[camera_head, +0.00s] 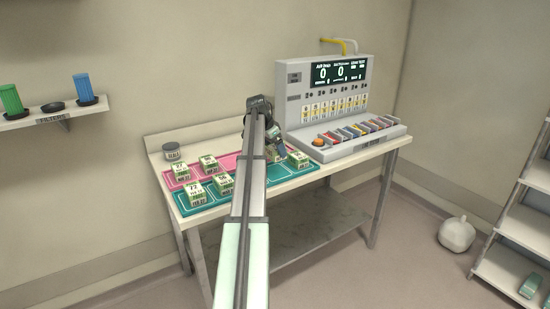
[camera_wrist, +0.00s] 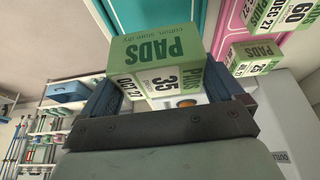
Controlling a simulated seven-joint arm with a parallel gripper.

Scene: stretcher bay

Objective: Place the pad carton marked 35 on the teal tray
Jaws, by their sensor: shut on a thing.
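The pad carton marked 35 (camera_wrist: 157,62) is green and white and sits between the two fingers of my gripper (camera_wrist: 160,92) in the wrist view. My gripper (camera_head: 277,150) is shut on it, above the right part of the table in the head view. The teal tray (camera_head: 283,176) lies along the table's front edge, partly hidden by my arm. Teal surface (camera_wrist: 140,12) also shows beyond the carton in the wrist view. I cannot tell the carton's height above it.
A pink tray (camera_head: 230,161) lies behind the teal one. A grey dispenser console (camera_head: 330,100) stands at the table's right.

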